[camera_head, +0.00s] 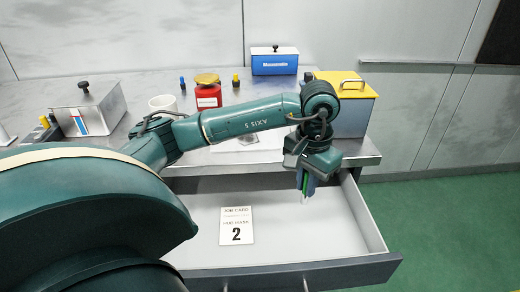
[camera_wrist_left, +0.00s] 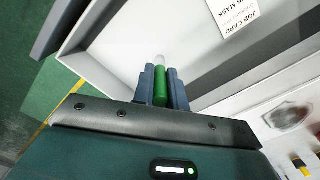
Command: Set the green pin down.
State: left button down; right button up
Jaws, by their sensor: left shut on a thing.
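My left gripper (camera_head: 308,187) reaches over the right part of the open drawer (camera_head: 290,245), pointing down. It is shut on the green pin (camera_wrist_left: 160,86), which sits between the two blue-grey fingers in the left wrist view. The pin's pale tip sticks out past the fingers toward the drawer's white floor. In the head view only a thin green strip of the pin (camera_head: 305,184) shows. I cannot tell whether the tip touches the drawer floor. My right gripper is not in view.
A job card (camera_head: 237,226) marked 2 lies in the drawer; its floor around the card is clear.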

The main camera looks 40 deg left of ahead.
pick_arm(q)
jog(key=shift+s+d+f, duration=0.15)
jog(key=shift+f, duration=0.5)
notch_tip(320, 180, down, 10)
jog(key=shift+f+b, duration=0.1)
jog(key=shift+b, duration=0.25)
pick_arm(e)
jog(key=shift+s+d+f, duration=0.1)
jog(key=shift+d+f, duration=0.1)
pick_arm(q)
jog(key=shift+f+b, duration=0.25)
jog(key=shift+b, duration=0.1)
jog(key=c, duration=1.8)
grip_release()
jog(key=o, duration=0.4)
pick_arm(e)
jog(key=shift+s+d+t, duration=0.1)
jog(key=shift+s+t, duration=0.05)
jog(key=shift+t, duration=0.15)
pick_arm(q)
jog(key=shift+r, duration=0.1)
jog(key=shift+r+p, duration=0.1)
jog(key=shift+p, duration=0.2)
notch_tip(320, 180, up, 12)
jog(key=shift+r+p, duration=0.1)
jog(key=shift+p, duration=0.2)
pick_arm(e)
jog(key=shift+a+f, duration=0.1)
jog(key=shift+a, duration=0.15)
